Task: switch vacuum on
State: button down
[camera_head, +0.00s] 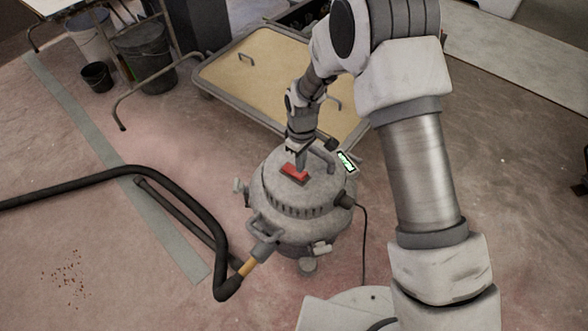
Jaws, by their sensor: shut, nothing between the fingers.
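The vacuum (300,208) is a round grey canister standing on the floor at the middle of the view. A red switch (293,174) sits on its top, toward the front. My gripper (299,167) is shut and empty, pointing down at the back edge of the red switch. I cannot tell whether the fingertips touch the switch. A black hose (205,215) runs from the vacuum's front fitting off to the left.
A flat cart (215,93) with a tan top stands behind the vacuum. Dark buckets (145,55) stand at the upper left. A black cord (365,235) hangs from the vacuum's right side. Brown debris (68,278) lies on the open floor at lower left.

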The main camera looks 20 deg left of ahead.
jog(key=shift+f+b, duration=0.75)
jog(key=shift+f, duration=0.4)
dwell(1.0)
jog(key=shift+r, duration=0.15)
jog(key=shift+r+p, duration=2.45)
jog(key=shift+r, duration=0.95)
